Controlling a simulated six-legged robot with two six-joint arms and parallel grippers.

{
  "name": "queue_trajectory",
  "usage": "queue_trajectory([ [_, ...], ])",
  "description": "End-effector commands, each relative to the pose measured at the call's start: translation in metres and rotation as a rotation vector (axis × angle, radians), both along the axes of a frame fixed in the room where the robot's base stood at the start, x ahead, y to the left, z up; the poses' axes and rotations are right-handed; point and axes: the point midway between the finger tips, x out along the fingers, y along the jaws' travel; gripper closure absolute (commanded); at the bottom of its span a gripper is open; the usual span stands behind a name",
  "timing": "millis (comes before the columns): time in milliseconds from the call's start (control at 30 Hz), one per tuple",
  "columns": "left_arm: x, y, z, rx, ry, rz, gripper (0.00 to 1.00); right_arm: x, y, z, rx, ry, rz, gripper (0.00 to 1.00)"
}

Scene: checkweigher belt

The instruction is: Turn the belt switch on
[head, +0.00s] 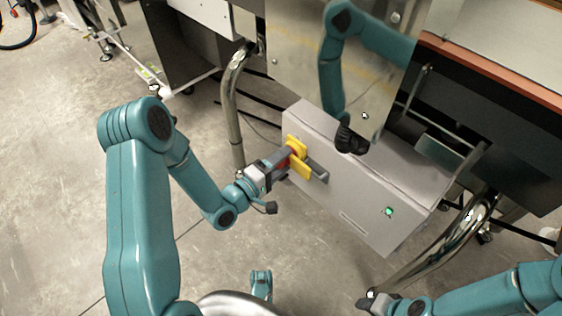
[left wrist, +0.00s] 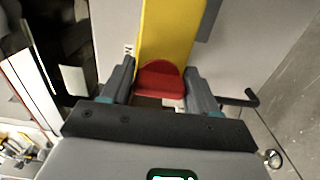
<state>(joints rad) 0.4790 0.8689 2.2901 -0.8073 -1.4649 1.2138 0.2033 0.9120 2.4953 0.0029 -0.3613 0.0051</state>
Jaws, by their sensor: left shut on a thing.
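The belt switch is a red knob (head: 291,161) on a yellow plate (head: 301,168), on the front of a light grey control box (head: 350,205). My left gripper (head: 287,160) is at the switch, with its fingers on either side of the red knob. In the left wrist view the red knob (left wrist: 160,80) sits between the two fingers (left wrist: 160,88), against the yellow plate (left wrist: 168,30). The fingers partly hide the knob, and I cannot read its position. My right gripper (head: 374,302) is low at the right, away from the box; its jaws are unclear.
A green lamp (head: 389,211) glows on the box front. A dark grey bar (head: 318,171) sticks out beside the yellow plate. Curved metal legs (head: 231,105) flank the box. A shiny steel panel (head: 300,50) above mirrors a teal arm. The floor at left is mostly clear.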

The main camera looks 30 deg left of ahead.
Motion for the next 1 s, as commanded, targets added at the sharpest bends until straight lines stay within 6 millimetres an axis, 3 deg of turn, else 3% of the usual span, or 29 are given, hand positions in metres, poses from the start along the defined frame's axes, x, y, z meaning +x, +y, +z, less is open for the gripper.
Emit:
queue_trajectory([
  [267,0.001,0.002,0.001,0.004,-0.004,0.006,0.95,0.000,0.000,0.000,0.000,0.000,0.000,0.55],
  [300,0.001,0.002,0.001,0.004,-0.004,0.007,0.27,0.000,0.000,0.000,0.000,0.000,0.000,0.55],
  [333,0.001,0.002,0.001,0.004,-0.003,0.006,0.19,0.000,0.000,0.000,0.000,0.000,0.000,0.55],
  [733,-0.007,0.004,0.001,0.001,0.001,0.004,0.19,-0.001,0.000,0.003,0.001,0.003,0.001,0.55],
  [867,-0.030,0.013,0.002,-0.002,0.004,0.007,0.19,-0.004,0.001,0.010,0.003,0.013,0.002,0.55],
  [1000,-0.066,0.027,0.001,-0.001,0.006,0.011,0.19,-0.005,0.003,0.017,0.003,0.015,0.009,0.55],
])
